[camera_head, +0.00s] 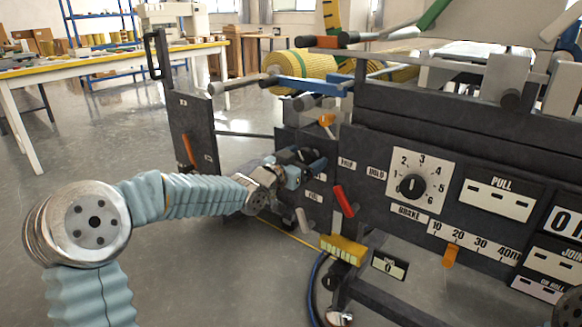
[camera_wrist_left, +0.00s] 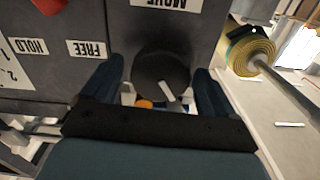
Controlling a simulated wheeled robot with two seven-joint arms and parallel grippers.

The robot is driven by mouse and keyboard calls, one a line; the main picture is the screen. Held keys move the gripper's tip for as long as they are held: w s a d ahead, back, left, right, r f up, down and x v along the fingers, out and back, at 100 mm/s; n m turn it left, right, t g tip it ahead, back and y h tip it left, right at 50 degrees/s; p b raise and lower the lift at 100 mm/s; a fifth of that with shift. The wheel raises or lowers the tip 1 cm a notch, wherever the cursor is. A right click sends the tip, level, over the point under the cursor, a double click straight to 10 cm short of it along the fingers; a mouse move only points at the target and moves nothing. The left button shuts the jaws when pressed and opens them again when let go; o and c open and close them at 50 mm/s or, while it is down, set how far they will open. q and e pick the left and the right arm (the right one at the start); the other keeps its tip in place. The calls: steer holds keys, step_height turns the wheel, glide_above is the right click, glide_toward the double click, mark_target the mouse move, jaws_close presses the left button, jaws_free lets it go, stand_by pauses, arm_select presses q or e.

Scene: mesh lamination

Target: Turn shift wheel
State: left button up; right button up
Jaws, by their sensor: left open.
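My left gripper (camera_head: 313,163) reaches in from the left to the machine's dark panel, near the HOLD and FREE labels. In the left wrist view a dark round wheel (camera_wrist_left: 160,68) lies between the two blue fingers, below a MOVE label (camera_wrist_left: 167,3). The fingers are open, one on each side of it; I cannot tell whether they touch it. Small grey and orange parts show at its near edge. In the head view the gripper hides the wheel.
A red lever (camera_head: 344,201) and a white numbered dial (camera_head: 421,180) are right of the gripper. A yellow block (camera_head: 343,249) juts out below. An upright dark panel (camera_head: 192,130) stands left. Yellow mesh rolls (camera_head: 303,66) lie behind. The floor at left is clear.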

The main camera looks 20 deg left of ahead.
arm_select(q)
steer(key=v, duration=1.2)
steer(key=shift+s, duration=0.4)
steer(key=shift+a, duration=0.1)
steer(key=s+d+f+n+g+y+p, duration=0.1)
steer(key=d+f+n+g+p, duration=0.15)
steer(key=f, duration=0.95)
steer(key=s+d+f+n+g+p, duration=0.2)
steer(key=d+f+n+g, duration=0.15)
steer(key=f, duration=0.75)
steer(key=s+d+f+g+p, duration=0.1)
steer(key=s+d+f+g, duration=0.1)
steer(key=s+f, duration=0.4)
steer(key=s+d+f+g+p, duration=0.1)
steer(key=s+f+g, duration=0.3)
steer(key=s, duration=0.5)
steer(key=s+d+f+g+y+p, duration=0.1)
steer(key=s+d+f+g, duration=0.3)
steer(key=s+f, duration=0.3)
steer(key=shift+s+f+n, duration=0.3)
steer(key=shift+f+n, duration=0.1)
steer(key=shift+f, duration=0.55)
steer(key=shift+w, duration=0.1)
